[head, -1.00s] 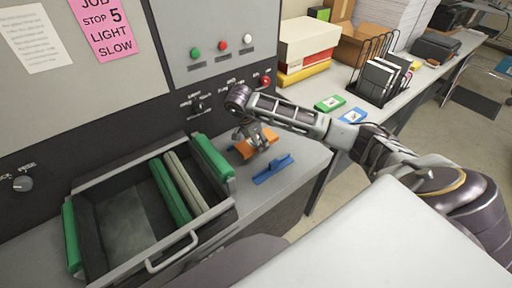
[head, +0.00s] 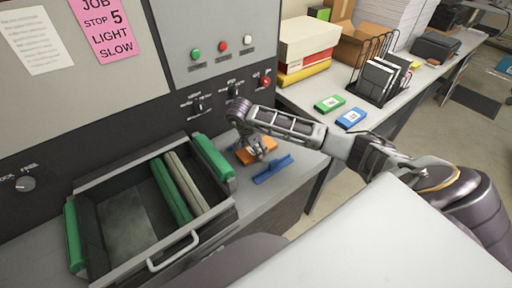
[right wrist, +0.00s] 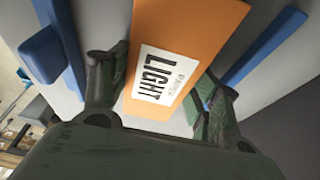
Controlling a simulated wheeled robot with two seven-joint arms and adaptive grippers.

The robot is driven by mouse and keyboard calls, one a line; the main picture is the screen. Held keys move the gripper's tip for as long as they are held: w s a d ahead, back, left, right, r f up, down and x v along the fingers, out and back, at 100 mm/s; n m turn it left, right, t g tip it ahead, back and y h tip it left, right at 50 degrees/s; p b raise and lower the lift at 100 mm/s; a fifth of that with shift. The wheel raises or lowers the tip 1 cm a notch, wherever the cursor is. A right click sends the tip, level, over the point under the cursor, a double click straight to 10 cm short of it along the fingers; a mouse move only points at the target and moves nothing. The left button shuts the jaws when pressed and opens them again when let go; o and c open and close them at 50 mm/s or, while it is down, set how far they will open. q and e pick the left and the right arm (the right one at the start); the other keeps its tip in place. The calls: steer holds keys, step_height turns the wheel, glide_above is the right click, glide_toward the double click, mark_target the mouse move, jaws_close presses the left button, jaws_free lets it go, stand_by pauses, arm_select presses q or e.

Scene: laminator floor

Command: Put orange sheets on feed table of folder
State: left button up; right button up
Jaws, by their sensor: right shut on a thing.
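The orange sheets (head: 243,157) are a small flat stack at the grey feed table (head: 300,156), beside a blue guide bar (head: 272,169). My right gripper (head: 257,152) is shut on them from above. In the right wrist view the orange sheets (right wrist: 205,18) lie between the fingers of the gripper (right wrist: 155,75), with a white label reading LIGHT. Blue parts show on both sides there, the right one a long bar (right wrist: 265,45). I cannot tell whether the stack touches the table. My left gripper is out of view.
A machine tray (head: 125,225) with green rollers and a handle lies left of the table. The dark control panel with knobs (head: 200,106) rises close behind the gripper. Green (head: 329,103) and blue (head: 351,118) labelled packs and a wire rack (head: 378,80) stand on the right bench.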

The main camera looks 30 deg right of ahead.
mark_target(250, 151)
steer(key=shift+f, duration=0.15)
steer(key=o, duration=1.2)
steer(key=shift+b+v, duration=1)
steer(key=shift+v, duration=5.1)
